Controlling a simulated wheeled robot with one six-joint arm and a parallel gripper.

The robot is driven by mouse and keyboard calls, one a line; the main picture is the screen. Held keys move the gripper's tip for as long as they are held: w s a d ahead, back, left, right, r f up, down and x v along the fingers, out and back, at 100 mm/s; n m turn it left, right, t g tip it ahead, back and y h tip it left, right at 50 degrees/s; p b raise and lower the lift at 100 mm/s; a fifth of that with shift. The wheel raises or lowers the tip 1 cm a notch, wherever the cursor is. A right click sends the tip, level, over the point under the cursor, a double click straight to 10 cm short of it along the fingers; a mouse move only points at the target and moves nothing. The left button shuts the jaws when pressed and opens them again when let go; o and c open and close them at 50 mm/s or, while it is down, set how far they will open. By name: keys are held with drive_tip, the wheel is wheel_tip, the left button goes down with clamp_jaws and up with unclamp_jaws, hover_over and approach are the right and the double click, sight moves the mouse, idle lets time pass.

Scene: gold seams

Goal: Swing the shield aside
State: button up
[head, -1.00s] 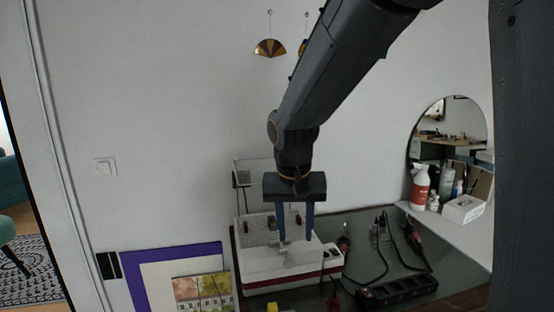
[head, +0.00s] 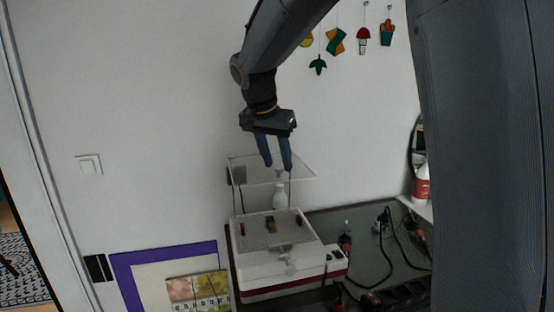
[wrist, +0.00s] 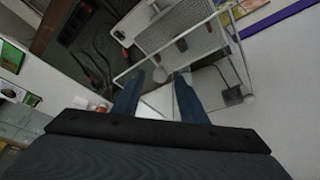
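The clear shield (head: 250,172) is a see-through panel with pale edges, above a white bench machine with a grey grid top (head: 262,240). In the wrist view the shield's pale edge (wrist: 167,48) runs across, beyond the fingers. My gripper (head: 278,168) points down, its two blue fingers apart, in front of or just over the panel in the head view. The fingers (wrist: 157,95) are also spread in the wrist view. A small pale piece shows near the right fingertip; I cannot tell whether it touches.
A purple-framed picture (head: 125,277) stands at left. Coloured ornaments (head: 336,41) hang on the wall.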

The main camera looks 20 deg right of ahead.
drive_tip(key=shift+w+f, duration=0.1)
drive_tip(key=shift+f, duration=0.3)
drive_tip(key=shift+c, duration=0.5)
clamp_jaws()
drive_tip(key=shift+d, duration=0.1)
